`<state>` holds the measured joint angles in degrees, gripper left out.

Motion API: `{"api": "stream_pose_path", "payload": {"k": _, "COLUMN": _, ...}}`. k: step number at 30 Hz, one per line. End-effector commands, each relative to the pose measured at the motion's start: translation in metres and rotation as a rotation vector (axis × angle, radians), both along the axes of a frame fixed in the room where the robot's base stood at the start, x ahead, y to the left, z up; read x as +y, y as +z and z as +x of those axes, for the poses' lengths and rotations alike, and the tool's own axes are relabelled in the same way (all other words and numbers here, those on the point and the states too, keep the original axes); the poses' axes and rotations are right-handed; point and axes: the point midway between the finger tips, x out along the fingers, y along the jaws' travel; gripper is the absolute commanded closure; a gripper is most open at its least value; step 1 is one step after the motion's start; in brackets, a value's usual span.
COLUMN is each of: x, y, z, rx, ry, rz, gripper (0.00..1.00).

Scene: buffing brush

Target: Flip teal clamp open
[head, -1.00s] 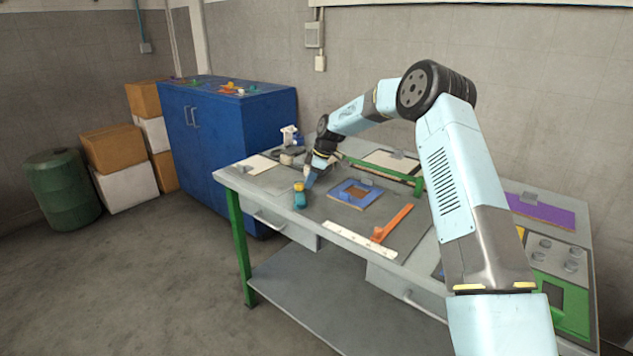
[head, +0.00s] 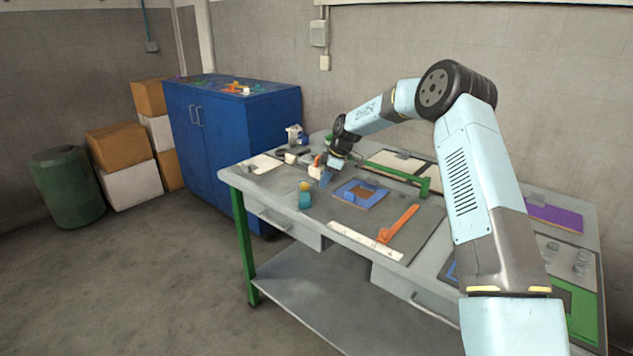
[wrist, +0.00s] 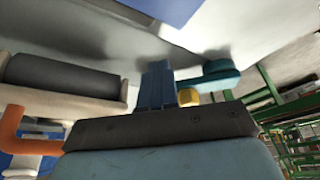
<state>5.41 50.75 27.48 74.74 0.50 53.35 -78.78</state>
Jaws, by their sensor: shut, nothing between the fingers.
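The teal clamp (head: 305,200) stands near the table's front left edge, with a yellow part on top. In the wrist view the teal piece (wrist: 216,76) and a yellow part (wrist: 188,97) show just right of my fingers. I cannot tell for sure whether the clamp is open or closed. My gripper (head: 325,181) is shut and empty, just right of the clamp and a little behind it in the head view. A small gap shows between them there. In the wrist view my fingers (wrist: 158,82) are together; contact with the teal piece cannot be told.
A blue frame (head: 360,193) lies right of my gripper, and an orange lever (head: 398,224) with a white strip (head: 364,240) lies nearer the front. A green bar (head: 400,175) stands behind. A white dispenser-like object (head: 294,135) is at the back left.

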Motion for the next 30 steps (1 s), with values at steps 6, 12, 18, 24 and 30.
{"api": "stream_pose_path", "payload": {"k": 6, "x": -0.019, "y": 0.04, "z": 0.002, "rx": -0.002, "ry": 0.0, "rz": 0.001, "gripper": 1.0}}
{"api": "stream_pose_path", "payload": {"k": 12, "x": -0.031, "y": 0.072, "z": 0.003, "rx": -0.001, "ry": 0.001, "rz": 0.0, "gripper": 1.0}}
{"api": "stream_pose_path", "payload": {"k": 18, "x": -0.038, "y": 0.089, "z": 0.003, "rx": 0.0, "ry": 0.001, "rz": 0.0, "gripper": 1.0}}
{"api": "stream_pose_path", "payload": {"k": 24, "x": -0.04, "y": 0.094, "z": 0.004, "rx": 0.001, "ry": 0.001, "rz": 0.0, "gripper": 1.0}}
{"api": "stream_pose_path", "payload": {"k": 30, "x": -0.039, "y": 0.093, "z": 0.003, "rx": 0.0, "ry": 0.002, "rz": 0.0, "gripper": 1.0}}
